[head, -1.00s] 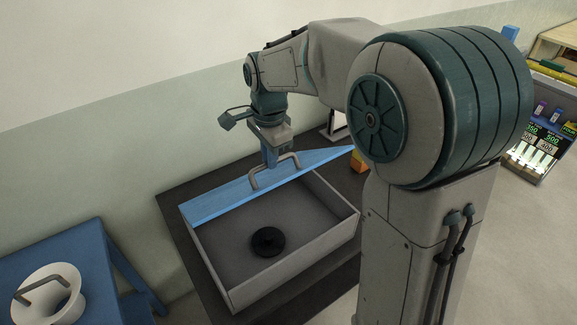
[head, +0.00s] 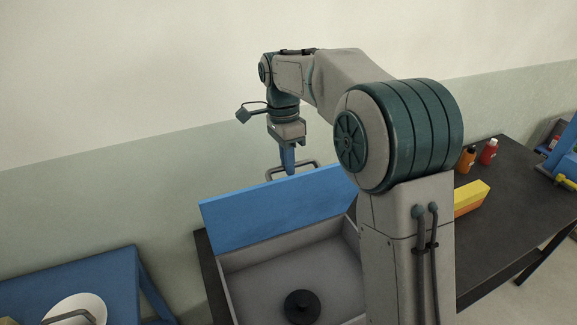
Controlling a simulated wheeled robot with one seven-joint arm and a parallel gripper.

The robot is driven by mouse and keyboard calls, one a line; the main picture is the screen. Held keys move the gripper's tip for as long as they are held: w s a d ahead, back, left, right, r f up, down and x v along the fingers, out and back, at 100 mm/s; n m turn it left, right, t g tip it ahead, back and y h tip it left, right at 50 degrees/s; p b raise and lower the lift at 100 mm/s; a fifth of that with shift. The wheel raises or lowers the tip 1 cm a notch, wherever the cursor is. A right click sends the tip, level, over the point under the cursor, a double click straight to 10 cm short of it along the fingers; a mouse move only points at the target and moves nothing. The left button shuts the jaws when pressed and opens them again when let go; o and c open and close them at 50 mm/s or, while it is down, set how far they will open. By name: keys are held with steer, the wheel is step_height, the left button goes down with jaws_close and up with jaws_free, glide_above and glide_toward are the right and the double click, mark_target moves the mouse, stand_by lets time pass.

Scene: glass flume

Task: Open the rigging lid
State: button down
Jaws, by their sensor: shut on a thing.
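The rigging lid (head: 270,213) is a blue panel at the back of a grey open box (head: 262,265). It stands raised, close to upright, with its broad blue face toward me. A grey bar handle (head: 309,163) shows at its top edge. My gripper (head: 288,172) points down at that handle from above and is shut on it; the contact is partly hidden behind the lid's edge. A round black object (head: 302,306) with a knob lies on the floor of the box.
The box stands on a dark table (head: 508,188). A yellow block (head: 471,199) and two small bottles (head: 489,152) are right of my arm. A blue stand (head: 112,282) with a white round piece (head: 75,310) is at left. The wall is close behind.

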steer(key=shift+w+a+f, duration=0.1)
steer(key=shift+w+f, duration=0.15)
steer(key=shift+w, duration=0.05)
steer(key=c, duration=1.5)
jaws_free()
steer(key=shift+o, duration=0.2)
steer(key=shift+w+a+f, duration=0.1)
steer(key=shift+w, duration=0.15)
step_height(320, 180, up, 14)
steer(key=w+a, duration=0.1)
steer(key=w, duration=0.1)
steer(key=shift+w+f, duration=0.15)
steer(key=shift+w, duration=0.15)
